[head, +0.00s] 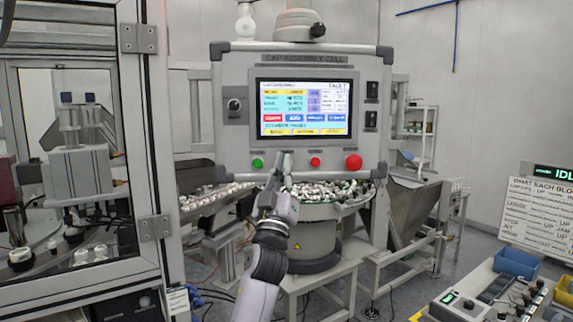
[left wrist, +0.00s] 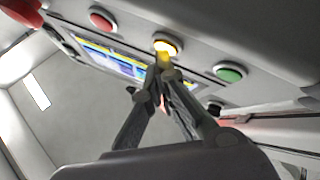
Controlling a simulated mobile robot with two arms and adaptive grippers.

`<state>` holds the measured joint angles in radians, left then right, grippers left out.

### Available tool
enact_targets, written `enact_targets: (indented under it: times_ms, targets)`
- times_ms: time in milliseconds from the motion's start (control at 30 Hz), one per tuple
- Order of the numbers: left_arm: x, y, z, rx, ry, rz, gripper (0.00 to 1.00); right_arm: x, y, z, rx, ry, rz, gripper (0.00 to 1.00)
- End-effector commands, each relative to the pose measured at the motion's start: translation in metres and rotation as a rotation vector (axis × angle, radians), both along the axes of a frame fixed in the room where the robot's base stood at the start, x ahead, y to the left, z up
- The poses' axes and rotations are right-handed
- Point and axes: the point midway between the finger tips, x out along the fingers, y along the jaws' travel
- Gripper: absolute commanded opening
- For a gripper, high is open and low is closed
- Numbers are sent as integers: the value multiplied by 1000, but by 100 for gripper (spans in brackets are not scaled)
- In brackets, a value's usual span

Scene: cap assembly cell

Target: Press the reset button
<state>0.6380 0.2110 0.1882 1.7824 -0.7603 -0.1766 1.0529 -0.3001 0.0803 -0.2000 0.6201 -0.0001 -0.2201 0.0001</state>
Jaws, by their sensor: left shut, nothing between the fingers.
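The control panel (head: 230,140) carries a row of buttons under its screen. An amber lit button (left wrist: 168,46) sits between the green button (left wrist: 230,72) and the red button (left wrist: 103,18) in the left wrist view; its label cannot be read. My left gripper (head: 283,160) is shut and empty, its fingers pointing up at the panel's lower edge. In the head view it hides the amber button's place between the green button (head: 257,163) and the red one (head: 315,162). In the left wrist view the gripper's fingertips (left wrist: 165,64) overlap the amber button's edge; I cannot tell whether they touch.
A large red mushroom button (head: 353,162) is at the right of the row. The screen (head: 305,107) reads FAULT. A bowl full of small caps (head: 330,192) stands below the panel. A framed glass enclosure (head: 150,190) closes off the left.

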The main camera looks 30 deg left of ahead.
Motion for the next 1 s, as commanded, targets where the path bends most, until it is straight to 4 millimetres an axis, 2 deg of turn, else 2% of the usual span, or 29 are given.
enact_targets:
  times_ms: [333, 1000]
  targets:
    - [1, 1, 0, -1, 1, 0, 0, 0, 0, 0, 0, 0, 0, 43]
    - [-14, -13, 0, 1, 0, -1, 0, 0, 0, 4, 0, 0, 0, 43]
